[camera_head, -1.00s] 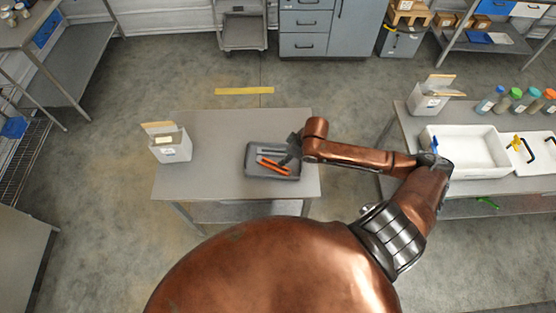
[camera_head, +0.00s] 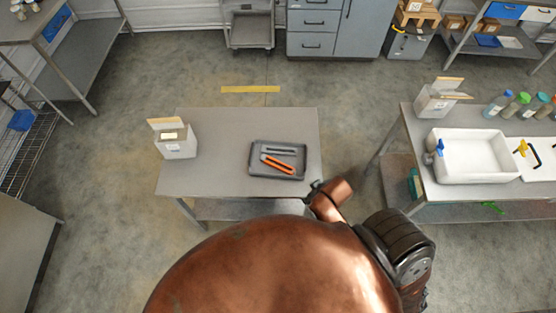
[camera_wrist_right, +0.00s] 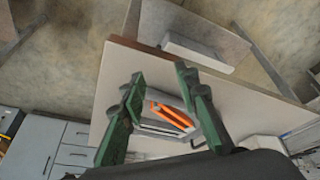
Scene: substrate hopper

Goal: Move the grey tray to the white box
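The grey tray (camera_head: 254,172) lies flat on the middle table, near its right end. It holds an orange tool (camera_head: 278,164) and a grey tool (camera_head: 279,151). A small white box (camera_head: 176,148) with an upright tan flap stands at the table's left end, apart from the tray. In the right wrist view, my right gripper (camera_wrist_right: 160,78) has its green fingers spread with nothing held. The tray with its orange tool (camera_wrist_right: 170,115) shows beyond and between them. In the head view my right arm is folded close to my body, its gripper mostly hidden. My left gripper is not in view.
The middle table (camera_head: 225,180) is bare between box and tray. A right-hand table carries another white box (camera_head: 436,104), a white basin (camera_head: 474,178) and several bottles with coloured lids (camera_head: 517,104). A floor gap separates the two tables.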

